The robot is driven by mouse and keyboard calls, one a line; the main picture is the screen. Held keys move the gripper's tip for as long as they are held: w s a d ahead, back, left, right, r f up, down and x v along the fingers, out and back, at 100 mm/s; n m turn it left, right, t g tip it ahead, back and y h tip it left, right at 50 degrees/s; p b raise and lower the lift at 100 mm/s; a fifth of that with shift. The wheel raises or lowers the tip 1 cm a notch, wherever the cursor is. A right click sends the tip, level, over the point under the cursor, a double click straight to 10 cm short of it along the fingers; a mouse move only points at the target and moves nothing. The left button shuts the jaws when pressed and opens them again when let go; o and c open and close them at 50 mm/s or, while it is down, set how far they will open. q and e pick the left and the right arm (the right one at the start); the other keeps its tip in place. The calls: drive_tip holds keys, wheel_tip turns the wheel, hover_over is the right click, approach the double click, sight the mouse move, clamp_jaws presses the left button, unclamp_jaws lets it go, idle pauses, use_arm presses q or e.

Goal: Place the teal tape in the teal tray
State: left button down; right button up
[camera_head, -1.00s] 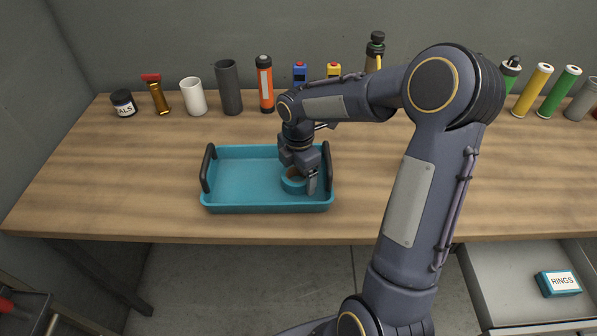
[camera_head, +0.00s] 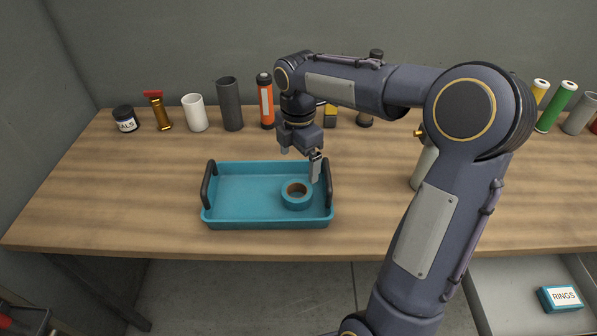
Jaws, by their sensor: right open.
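The teal tape (camera_head: 297,203) is a roll with a brown core. It lies flat inside the teal tray (camera_head: 240,188), in its right part near the right black handle. The tray stands on the wooden table near the front edge, with a black handle at each end. My right gripper (camera_head: 300,165) is open and empty, above the tape and apart from it, by the tray's right back corner. My left gripper is not in view.
A RINGS box (camera_head: 560,298) lies in an open drawer at lower right. The table left of the tray is clear.

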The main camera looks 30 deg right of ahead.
drive_tip(key=s+a+r+m+t+y, duration=0.1)
drive_tip(key=s+a+r+m, duration=0.1)
drive_tip(key=s+m, duration=0.35)
drive_tip(key=s+a+r+m+t, duration=0.1)
drive_tip(key=s+r+m+t, duration=0.1)
drive_tip(key=s+m, duration=0.35)
drive_tip(key=s+a+f+m+t+y, duration=0.2)
drive_tip(key=s+a+f+m, duration=0.2)
drive_tip(key=s+m, duration=0.5)
drive_tip(key=shift+s+a+f+m+t+y, duration=0.15)
drive_tip(key=shift+s+a+m+t+y, duration=0.2)
drive_tip(key=shift+s+a, duration=0.45)
